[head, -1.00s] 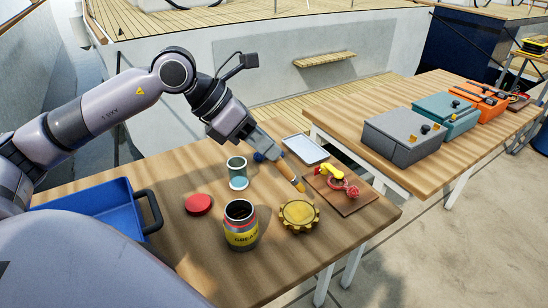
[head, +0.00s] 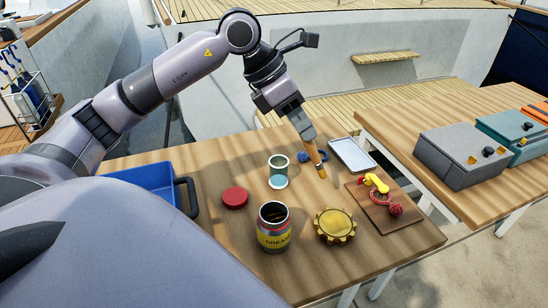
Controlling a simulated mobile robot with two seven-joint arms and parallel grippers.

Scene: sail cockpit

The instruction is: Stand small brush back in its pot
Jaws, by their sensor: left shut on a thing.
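My left gripper (head: 293,112) is shut on the small brush (head: 310,146), a slim wooden-handled brush with a darker tip. The brush points down and tilts, its tip to the lower right. The tip is over the table, right of the green pot; I cannot tell whether it touches the wood. The green pot (head: 278,162) is an open cup standing on the table, with a pale round disc (head: 278,182) at its front. The brush is outside it and apart from it. My right gripper is not in view.
A grease tin (head: 274,228), red lid (head: 235,198), brass gear (head: 335,226) and blue tray (head: 150,180) stand on the wooden table. Behind the brush are a blue item (head: 305,157) and a pale tray (head: 351,154). A board (head: 372,216) with yellow and red parts lies right.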

